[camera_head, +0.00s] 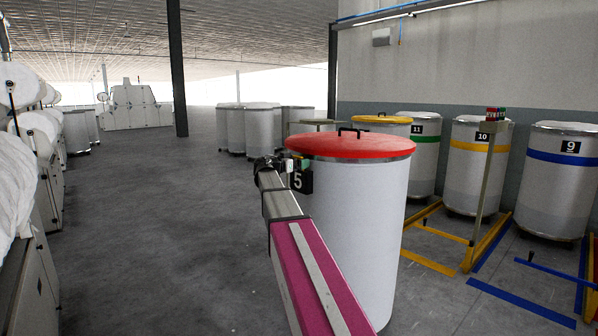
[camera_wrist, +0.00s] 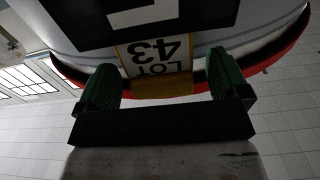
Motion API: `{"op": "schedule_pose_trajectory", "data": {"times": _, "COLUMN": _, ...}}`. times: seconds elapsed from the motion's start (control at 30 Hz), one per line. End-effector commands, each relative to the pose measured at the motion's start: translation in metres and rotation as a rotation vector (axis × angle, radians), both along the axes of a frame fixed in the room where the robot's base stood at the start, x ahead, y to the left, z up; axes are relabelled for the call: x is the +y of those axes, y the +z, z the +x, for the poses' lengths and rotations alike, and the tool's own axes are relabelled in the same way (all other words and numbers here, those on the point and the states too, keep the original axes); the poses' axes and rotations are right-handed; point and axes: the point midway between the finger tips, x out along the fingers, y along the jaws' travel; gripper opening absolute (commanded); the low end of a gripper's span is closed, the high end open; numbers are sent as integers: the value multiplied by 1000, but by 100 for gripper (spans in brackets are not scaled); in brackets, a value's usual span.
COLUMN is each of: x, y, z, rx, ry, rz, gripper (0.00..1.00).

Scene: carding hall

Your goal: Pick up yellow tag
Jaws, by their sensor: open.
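The yellow tag (camera_wrist: 163,88) is in the wrist view, a card with a yellow border and a white face reading LOT 43, upside down. It lies against the side of a white can (camera_wrist: 205,45) with a red rim, by a black number plate (camera_wrist: 130,20). My gripper (camera_wrist: 163,68) is open, its green-padded fingers on either side of the tag, with a gap showing on both sides. In the head view my gripper (camera_head: 293,164) is at the left edge of the red-lidded can (camera_head: 365,220), near the number 5 plate (camera_head: 301,180). The tag cannot be made out there.
Behind on the right stand cans with a yellow lid (camera_head: 382,120), a green band (camera_head: 424,139), a yellow band (camera_head: 480,147) and a blue band (camera_head: 562,158). A post (camera_head: 487,175) stands among floor markings. The grey floor (camera_head: 150,220) at left is clear.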

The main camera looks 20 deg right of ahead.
Motion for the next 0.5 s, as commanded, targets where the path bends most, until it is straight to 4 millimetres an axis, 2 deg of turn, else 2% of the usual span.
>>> {"op": "schedule_pose_trajectory", "data": {"times": 0.23, "x": -4, "y": 0, "z": 1, "rx": 0, "ry": 1, "rz": 0, "gripper": 94}}
{"op": "schedule_pose_trajectory", "data": {"times": 0.27, "x": -4, "y": 0, "z": 1, "rx": 0, "ry": 1, "rz": 0, "gripper": 90}}
{"op": "schedule_pose_trajectory", "data": {"times": 0.4, "x": -4, "y": 0, "z": 1, "rx": 0, "ry": 1, "rz": 0, "gripper": 45}}
{"op": "schedule_pose_trajectory", "data": {"times": 0.43, "x": -4, "y": 0, "z": 1, "rx": 0, "ry": 1, "rz": 0, "gripper": 40}}
{"op": "schedule_pose_trajectory", "data": {"times": 0.5, "x": -4, "y": 0, "z": 1, "rx": 0, "ry": 1, "rz": 0, "gripper": 40}}
